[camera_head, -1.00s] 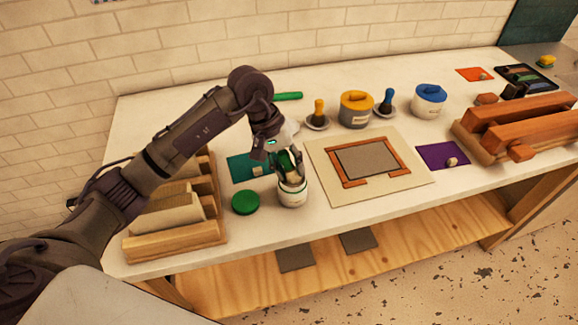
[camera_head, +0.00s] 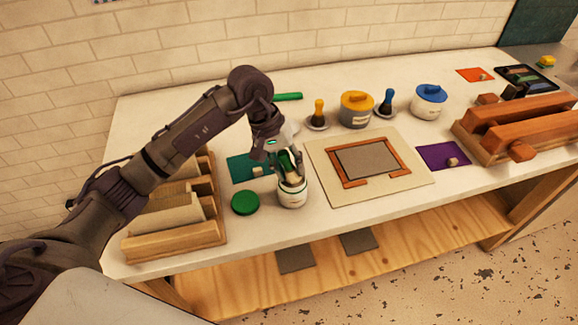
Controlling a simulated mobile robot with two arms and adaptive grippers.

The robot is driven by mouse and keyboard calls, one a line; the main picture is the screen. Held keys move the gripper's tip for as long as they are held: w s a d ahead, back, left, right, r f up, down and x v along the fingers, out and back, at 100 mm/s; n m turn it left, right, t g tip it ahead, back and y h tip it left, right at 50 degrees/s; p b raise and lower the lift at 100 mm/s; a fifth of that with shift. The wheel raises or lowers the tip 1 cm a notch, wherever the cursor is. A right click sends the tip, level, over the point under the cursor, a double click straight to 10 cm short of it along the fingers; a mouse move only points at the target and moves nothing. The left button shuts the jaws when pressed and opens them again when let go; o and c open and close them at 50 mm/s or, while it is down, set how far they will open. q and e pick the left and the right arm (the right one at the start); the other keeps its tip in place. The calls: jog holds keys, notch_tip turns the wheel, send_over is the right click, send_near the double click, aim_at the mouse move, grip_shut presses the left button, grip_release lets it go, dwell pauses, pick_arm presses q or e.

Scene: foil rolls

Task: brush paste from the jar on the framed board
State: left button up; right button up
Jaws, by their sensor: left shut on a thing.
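My left gripper (camera_head: 285,158) is shut on a green-handled brush (camera_head: 287,163). It holds the brush over the open white jar (camera_head: 292,194), and the brush's lower end is at or inside the jar's mouth; its tip is hidden. The jar stands upright on the table, with its green lid (camera_head: 245,202) lying to its left. The framed board, a grey panel (camera_head: 372,160) inside an orange-brown frame (camera_head: 345,183), lies on a beige sheet (camera_head: 330,196) right of the jar. My right gripper does not show.
Yellow-lidded (camera_head: 356,109) and blue-lidded (camera_head: 429,101) jars stand behind the board, with yellow (camera_head: 319,113) and blue (camera_head: 386,102) brushes on saucers. A wooden rack (camera_head: 175,240) is at left, stacked wooden bars (camera_head: 525,118) at right. A purple cloth (camera_head: 443,156) lies beside the sheet.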

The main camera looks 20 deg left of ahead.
aim_at(289, 155)
pick_arm(q)
jog(key=shift+s+f, duration=0.1)
jog(key=shift+f, duration=0.05)
notch_tip(289, 155, up, 2)
jog(key=shift+p, duration=0.3)
jog(key=shift+r+p, duration=0.7)
jog(key=shift+r, duration=1.9)
